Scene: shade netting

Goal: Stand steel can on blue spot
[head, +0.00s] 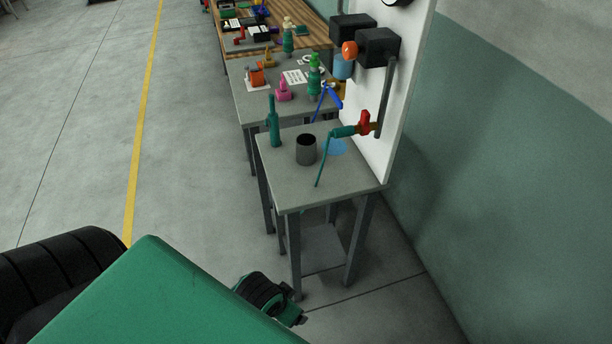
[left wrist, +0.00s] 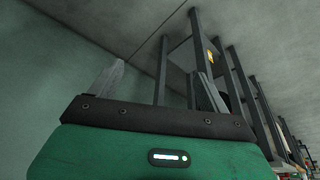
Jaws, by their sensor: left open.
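The steel can (head: 306,149) stands upright on the small grey table in the head view, its dark open top facing up. The blue spot (head: 338,147) is a pale blue patch on the same tabletop, just right of the can and apart from it. A thin teal tube crosses in front of part of the spot. My left gripper (left wrist: 158,72) is open and empty in the left wrist view, its two fingers spread, low beside the table legs. The can and spot do not show in that view. My right gripper is not in view.
The small table (head: 290,188) also holds a teal bottle (head: 273,125) left of the can. A red-handled valve (head: 365,122) on the white panel (head: 408,90) reaches over the table's right side. A cluttered bench (head: 245,103) stands behind. Open floor lies left.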

